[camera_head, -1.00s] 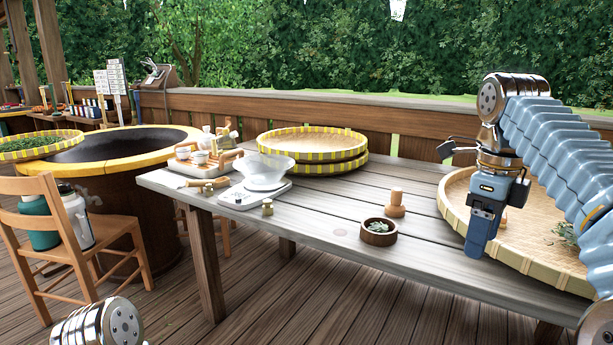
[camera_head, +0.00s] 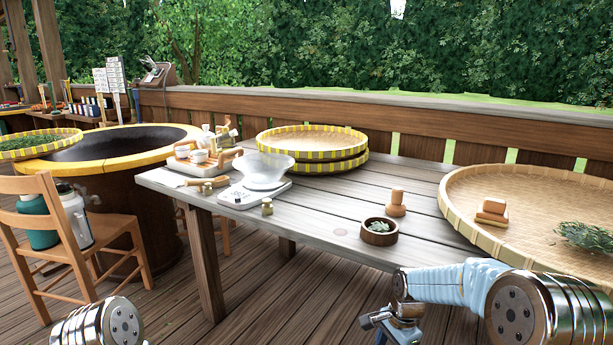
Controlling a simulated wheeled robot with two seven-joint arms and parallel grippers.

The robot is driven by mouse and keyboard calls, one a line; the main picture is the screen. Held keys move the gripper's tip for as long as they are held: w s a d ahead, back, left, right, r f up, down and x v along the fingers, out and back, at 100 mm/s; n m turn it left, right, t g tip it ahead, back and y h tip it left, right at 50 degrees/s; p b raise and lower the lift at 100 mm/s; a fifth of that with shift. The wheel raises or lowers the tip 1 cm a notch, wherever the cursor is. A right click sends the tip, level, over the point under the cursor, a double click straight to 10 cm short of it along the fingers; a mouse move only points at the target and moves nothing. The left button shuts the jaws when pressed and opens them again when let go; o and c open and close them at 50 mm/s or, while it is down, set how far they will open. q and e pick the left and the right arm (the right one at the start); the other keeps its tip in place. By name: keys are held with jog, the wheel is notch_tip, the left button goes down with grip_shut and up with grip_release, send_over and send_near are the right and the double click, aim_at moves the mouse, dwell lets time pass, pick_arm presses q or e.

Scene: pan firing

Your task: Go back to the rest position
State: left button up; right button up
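My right gripper (camera_head: 391,326) is low at the bottom of the head view, in front of the table's front edge and below the tabletop. Its fingers are small and partly cut off by the frame, so I cannot tell whether they are open or shut. My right arm is folded in at the bottom right. Only a metal joint of my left arm shows at the bottom left; the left gripper is out of view.
The wooden table (camera_head: 335,213) holds a large woven tray (camera_head: 470,190) with a wooden block (camera_head: 491,212) and green leaves (camera_head: 585,236). A small bowl (camera_head: 379,231), a wooden stamp-like piece (camera_head: 396,203), a scale (camera_head: 240,194) and stacked yellow-rimmed trays (camera_head: 312,157) also stand there. A chair (camera_head: 75,210) is at left.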

jog(key=s+a+f+n+y, duration=0.1)
jog(key=s+a+f+n, duration=0.15)
jog(key=s+f, duration=0.4)
jog(key=s+a+f+n+y, duration=0.15)
jog(key=s+f+n, duration=0.25)
jog(key=f, duration=0.6)
jog(key=s+a+f+n, duration=0.2)
jog(key=s, duration=0.4)
jog(key=s+a+f+n, duration=0.2)
jog(key=s+f, duration=0.1)
jog(key=s, duration=0.3)
jog(key=shift+s+a, duration=0.15)
jog(key=shift+a, duration=0.15)
jog(key=shift+f+n, duration=0.1)
jog(key=shift+n, duration=0.15)
